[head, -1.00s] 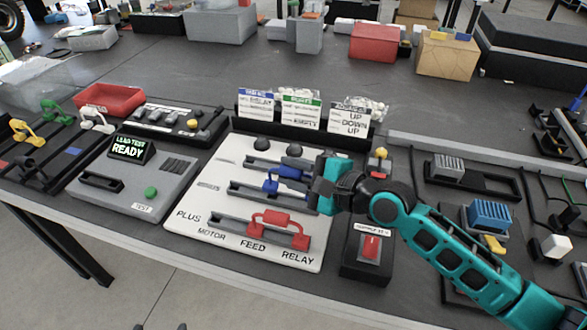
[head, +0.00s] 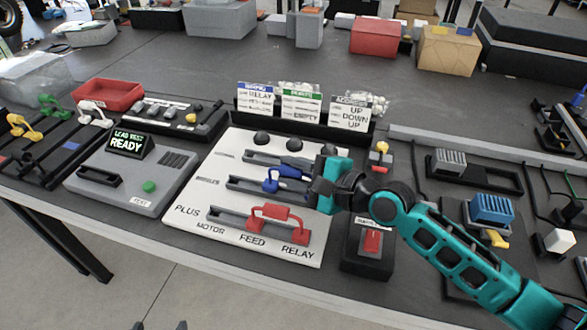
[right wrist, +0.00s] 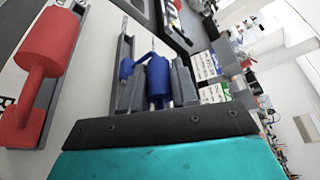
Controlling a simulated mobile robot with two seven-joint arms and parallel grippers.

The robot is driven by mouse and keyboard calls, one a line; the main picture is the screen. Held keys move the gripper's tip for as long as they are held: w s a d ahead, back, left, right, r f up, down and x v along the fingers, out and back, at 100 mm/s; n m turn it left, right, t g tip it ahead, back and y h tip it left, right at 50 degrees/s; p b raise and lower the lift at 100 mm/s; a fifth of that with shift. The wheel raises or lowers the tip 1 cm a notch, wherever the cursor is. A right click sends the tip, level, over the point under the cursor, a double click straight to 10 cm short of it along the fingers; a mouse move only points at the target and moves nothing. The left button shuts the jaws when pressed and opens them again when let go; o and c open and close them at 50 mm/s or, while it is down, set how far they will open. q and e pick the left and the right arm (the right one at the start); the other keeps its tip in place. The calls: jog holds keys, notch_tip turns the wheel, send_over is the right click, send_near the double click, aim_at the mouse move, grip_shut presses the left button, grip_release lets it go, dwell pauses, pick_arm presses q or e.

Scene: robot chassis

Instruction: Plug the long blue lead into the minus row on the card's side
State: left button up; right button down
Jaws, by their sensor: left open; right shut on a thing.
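The blue lead (head: 289,172) lies along the middle row of the white board (head: 190,222), between grey rails. It also shows in the right wrist view (right wrist: 157,78). My right gripper (head: 314,190) is shut on its right part and hides that end. I cannot tell whether its plugs are seated or just above the row. A red lead (head: 275,214) bridges the front row, marked PLUS, from about FEED to RELAY. Cards (head: 256,103) stand behind the board; one reads RELAY. Two dark tips of my left gripper (head: 159,326) show, apart and empty, at the bottom edge.
A grey test box (head: 150,180) reading READY stands left of the board. A black box with a red switch (head: 371,241) stands right of it, under my right arm. Further left are a rack of coloured leads (head: 20,127) and a red tray (head: 107,95).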

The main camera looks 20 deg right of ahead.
jog(key=shift+f, duration=0.25)
jog(key=shift+f+b, duration=0.4)
jog(key=shift+f, duration=0.1)
jog(key=c, duration=0.8)
grip_release()
jog(key=shift+b+v, duration=0.3)
jog(key=shift+v, duration=6.2)
